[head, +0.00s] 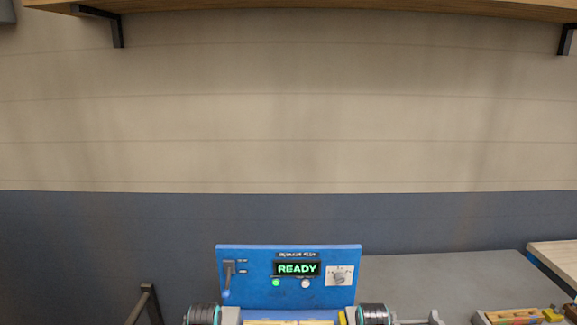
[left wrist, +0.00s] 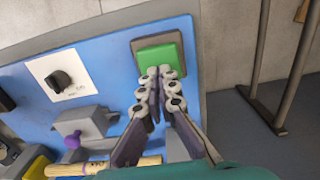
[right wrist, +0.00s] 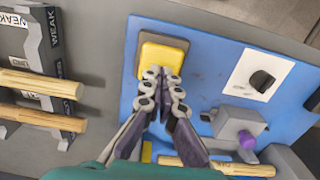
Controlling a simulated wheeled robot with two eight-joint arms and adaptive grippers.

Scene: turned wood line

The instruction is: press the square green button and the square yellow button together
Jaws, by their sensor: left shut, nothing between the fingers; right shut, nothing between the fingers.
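The square green button (left wrist: 158,56) sits in a dark square frame on a blue panel in the left wrist view. My left gripper (left wrist: 159,72) is shut and empty, its tips over the lower edge of the green button. The square yellow button (right wrist: 161,55) sits in a dark frame on a blue panel in the right wrist view. My right gripper (right wrist: 162,72) is shut and empty, its tips over the lower part of the yellow button. I cannot tell whether either gripper touches its button. The head view does not clearly show the buttons or fingertips.
In the head view, an upright blue panel (head: 250,293) carries a display (head: 297,269) reading READY, a lit green lamp (head: 276,283), a white lamp (head: 305,284) and a dial (head: 339,276). A purple-tipped part (left wrist: 73,138) and wooden rods (right wrist: 40,83) are near the grippers.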

